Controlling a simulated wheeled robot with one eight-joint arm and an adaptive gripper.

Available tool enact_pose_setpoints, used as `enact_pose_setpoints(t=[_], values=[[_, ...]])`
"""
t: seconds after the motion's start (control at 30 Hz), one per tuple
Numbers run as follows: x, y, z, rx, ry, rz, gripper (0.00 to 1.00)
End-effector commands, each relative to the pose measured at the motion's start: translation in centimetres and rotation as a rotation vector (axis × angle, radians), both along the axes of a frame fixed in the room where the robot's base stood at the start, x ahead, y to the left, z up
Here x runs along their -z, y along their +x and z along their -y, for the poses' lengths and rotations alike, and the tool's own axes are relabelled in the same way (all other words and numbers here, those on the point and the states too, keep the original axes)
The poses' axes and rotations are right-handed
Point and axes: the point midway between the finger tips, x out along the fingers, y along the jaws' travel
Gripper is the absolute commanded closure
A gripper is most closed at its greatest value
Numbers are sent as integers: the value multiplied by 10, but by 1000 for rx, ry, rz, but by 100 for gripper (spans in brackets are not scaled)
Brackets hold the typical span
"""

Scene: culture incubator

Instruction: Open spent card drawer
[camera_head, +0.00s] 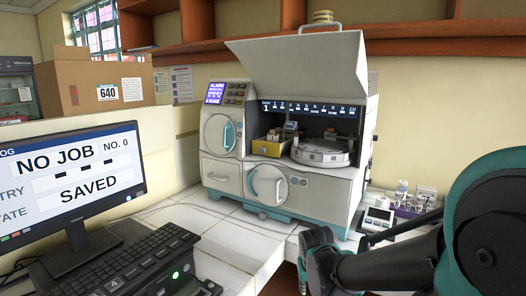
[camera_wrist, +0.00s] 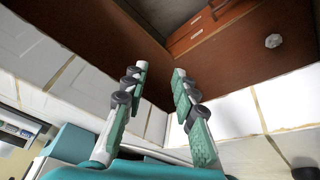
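The white and teal incubator machine (camera_head: 325,190) stands on the tiled bench in the head view, with its top lid (camera_head: 300,65) raised. I cannot tell which is the spent card drawer; no label is readable. My gripper (camera_head: 318,262) is at the bench's front, below and right of the machine, apart from it. In the wrist view its two fingers (camera_wrist: 160,82) are spread with nothing between them.
A monitor (camera_head: 75,180) and keyboard (camera_head: 120,262) occupy the left. A small scale (camera_head: 377,217) and a rack of vials (camera_head: 408,205) stand right of the machine. The wrist view shows brown cabinetry (camera_wrist: 225,35) below the bench.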

Motion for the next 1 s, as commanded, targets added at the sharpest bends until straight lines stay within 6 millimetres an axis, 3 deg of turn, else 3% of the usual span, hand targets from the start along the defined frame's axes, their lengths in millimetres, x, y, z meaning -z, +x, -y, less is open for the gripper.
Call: enact_pose_setpoints(t=[0.1,0.27,0.37,0.5,0.7,0.8,0.9,1.0], values=[[-31,48,4,79,-138,36,54],[-91,121,-8,217,-320,203,54],[-136,167,-35,291,-400,367,54],[-204,219,-94,372,-446,652,54],[-282,252,-184,428,-395,1013,54],[-303,256,-211,436,-360,1116,54],[-313,257,-222,440,-343,1163,54],[-315,262,-220,444,-340,1173,54]])
